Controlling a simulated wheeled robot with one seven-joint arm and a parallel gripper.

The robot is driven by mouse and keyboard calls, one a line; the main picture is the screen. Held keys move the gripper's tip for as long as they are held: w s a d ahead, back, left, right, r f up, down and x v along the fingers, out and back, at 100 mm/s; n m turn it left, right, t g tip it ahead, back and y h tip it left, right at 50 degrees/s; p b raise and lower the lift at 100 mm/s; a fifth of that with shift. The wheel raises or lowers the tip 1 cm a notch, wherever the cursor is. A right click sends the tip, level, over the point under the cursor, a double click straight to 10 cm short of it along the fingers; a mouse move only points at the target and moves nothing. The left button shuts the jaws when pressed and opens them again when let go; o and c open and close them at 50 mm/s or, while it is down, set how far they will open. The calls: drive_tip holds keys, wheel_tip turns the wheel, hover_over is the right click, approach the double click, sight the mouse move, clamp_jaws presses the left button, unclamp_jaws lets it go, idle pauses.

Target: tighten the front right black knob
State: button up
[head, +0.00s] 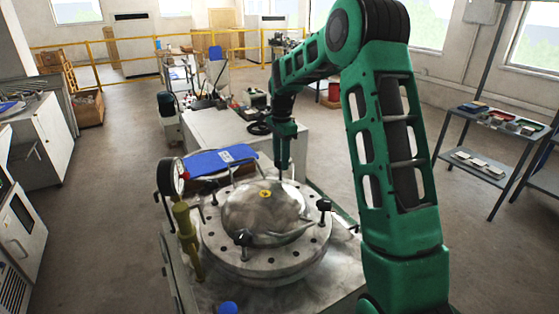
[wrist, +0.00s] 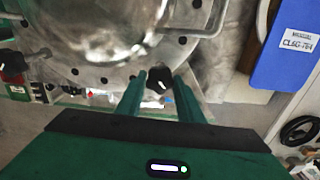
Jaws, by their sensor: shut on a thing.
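A round metal lid with a domed middle (head: 240,215) lies flat on a metal-topped table. Black knobs stand around its rim: one at the near side (head: 243,237) and one at the right (head: 325,205). My gripper (head: 281,176) points down at the far right side of the rim. In the wrist view, my gripper (wrist: 159,82) has its two green fingers on either side of a black knob (wrist: 158,78) and is shut on it. The head view hides this knob behind the fingers. Another black knob (wrist: 12,62) shows at the left of the wrist view.
A dial gauge (head: 171,178) and a brass-coloured post (head: 187,232) stand at the lid's left. A curved metal handle (wrist: 205,25) is close to my gripper. Shelves (head: 500,130) stand at the right.

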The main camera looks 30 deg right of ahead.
drive_tip(key=shift+w+a+r, duration=0.1)
drive_tip(key=shift+w+a, duration=0.05)
drive_tip(key=shift+a, duration=0.05)
drive_tip(key=o, duration=0.9)
drive_tip(key=shift+o, duration=0.8)
drive_tip(key=shift+d, duration=0.1)
wheel_tip(320, 180, up, 11)
drive_tip(key=shift+f, duration=0.2)
